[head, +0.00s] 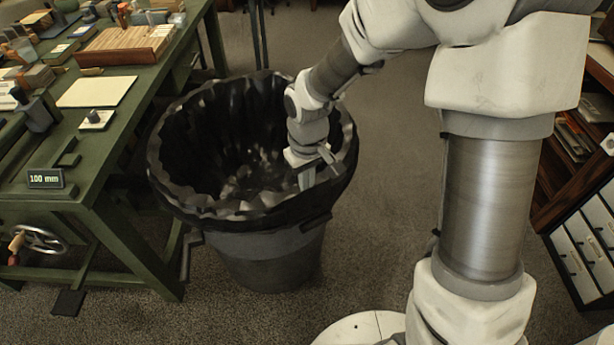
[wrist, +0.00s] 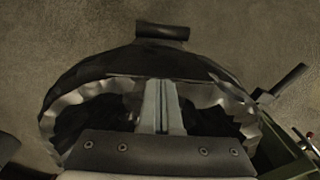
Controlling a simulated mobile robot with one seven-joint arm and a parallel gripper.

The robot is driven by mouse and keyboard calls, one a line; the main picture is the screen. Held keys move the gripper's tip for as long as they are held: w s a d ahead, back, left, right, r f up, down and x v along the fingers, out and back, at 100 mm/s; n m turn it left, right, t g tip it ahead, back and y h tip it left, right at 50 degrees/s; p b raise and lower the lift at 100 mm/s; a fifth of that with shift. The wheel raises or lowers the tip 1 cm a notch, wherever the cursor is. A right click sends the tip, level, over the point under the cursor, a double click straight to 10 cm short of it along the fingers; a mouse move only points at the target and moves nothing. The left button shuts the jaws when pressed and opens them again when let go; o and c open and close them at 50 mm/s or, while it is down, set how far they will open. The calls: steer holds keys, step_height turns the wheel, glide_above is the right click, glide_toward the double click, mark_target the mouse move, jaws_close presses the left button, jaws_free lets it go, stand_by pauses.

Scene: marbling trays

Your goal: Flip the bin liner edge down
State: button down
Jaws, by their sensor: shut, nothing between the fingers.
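A grey bin (head: 270,262) stands on the floor beside the green bench. A black bin liner (head: 185,195) lines it, and its crumpled edge folds over the rim and hangs outside around the visible part. My gripper (head: 306,180) points down inside the mouth of the bin, close to the near right part of the rim. In the wrist view the fingers (wrist: 160,105) are shut together and empty, with the liner (wrist: 105,68) spread over the rim just beyond them. Whether the fingertips touch the liner cannot be told. The part of the rim behind my arm is hidden.
A green bench (head: 110,180) with a wooden block tray (head: 125,45), a pale sheet (head: 97,92) and a small display (head: 46,179) is left of the bin. Shelves with white drawers (head: 590,245) stand at right. Carpet (head: 385,190) right of the bin is clear.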

mark_target(313, 224)
steer(key=shift+s+d+f+b, duration=0.25)
steer(key=shift+s+f, duration=0.15)
steer(key=shift+f, duration=0.35)
steer(key=shift+s+d+f+b, duration=0.25)
steer(key=shift+s+f, duration=0.1)
steer(key=shift+f, duration=0.4)
steer(key=shift+s+d+f+b, duration=0.15)
steer(key=shift+s+f+b, duration=0.2)
steer(key=shift+f, duration=0.4)
steer(key=shift+f, duration=0.1)
step_height(313, 224, down, 7)
steer(key=b, duration=0.4)
steer(key=shift+s+r, duration=0.1)
steer(key=shift+r, duration=0.1)
